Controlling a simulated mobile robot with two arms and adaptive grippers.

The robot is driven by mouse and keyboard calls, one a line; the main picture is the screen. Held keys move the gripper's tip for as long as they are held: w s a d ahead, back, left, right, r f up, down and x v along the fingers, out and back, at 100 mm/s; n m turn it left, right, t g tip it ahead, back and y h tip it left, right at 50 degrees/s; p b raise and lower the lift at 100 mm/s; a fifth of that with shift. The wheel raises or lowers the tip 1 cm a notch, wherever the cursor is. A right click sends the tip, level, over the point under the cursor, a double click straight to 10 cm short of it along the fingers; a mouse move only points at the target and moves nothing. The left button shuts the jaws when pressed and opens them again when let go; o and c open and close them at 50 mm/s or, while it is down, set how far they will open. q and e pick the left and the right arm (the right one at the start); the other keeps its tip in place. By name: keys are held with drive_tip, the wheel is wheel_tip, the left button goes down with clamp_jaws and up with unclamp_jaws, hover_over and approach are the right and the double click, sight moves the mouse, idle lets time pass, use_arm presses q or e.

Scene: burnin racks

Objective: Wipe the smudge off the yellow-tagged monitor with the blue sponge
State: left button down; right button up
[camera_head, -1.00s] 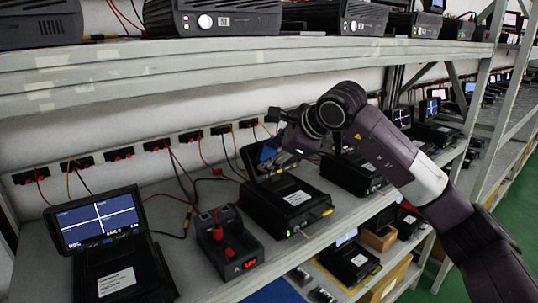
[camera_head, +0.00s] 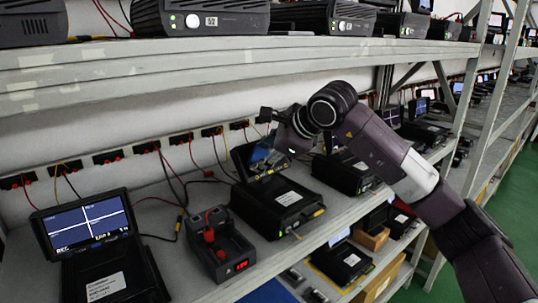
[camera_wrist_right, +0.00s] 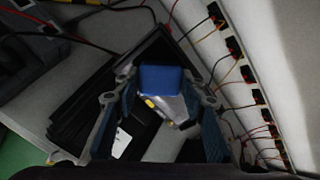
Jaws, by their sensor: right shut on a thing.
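The monitor unit (camera_head: 272,206) in the middle of the shelf has a black base with a white label and a small yellow tag (camera_head: 318,212) at its front corner. Its tilted screen (camera_head: 243,158) is partly hidden by my right gripper (camera_head: 268,163). In the right wrist view, the blue sponge (camera_wrist_right: 161,79) sits between the fingertips of my right gripper (camera_wrist_right: 161,84), which is shut on it. The sponge is in front of the dark screen (camera_wrist_right: 150,50); I cannot tell whether it touches. I cannot make out the smudge. My left gripper is not in view.
A monitor with a lit screen (camera_head: 88,222) stands at the left. A black power box with a red display (camera_head: 222,243) stands between the two monitors. Another unit (camera_head: 345,172) is to the right. An upper shelf (camera_head: 200,65) runs above, and cables hang from wall sockets (camera_head: 145,147).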

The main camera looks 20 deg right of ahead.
drive_tip(key=shift+s+a, duration=0.15)
drive_tip(key=shift+a, duration=0.35)
drive_tip(key=v, duration=0.6)
idle(0.4)
drive_tip(key=v, duration=0.3)
idle(0.5)
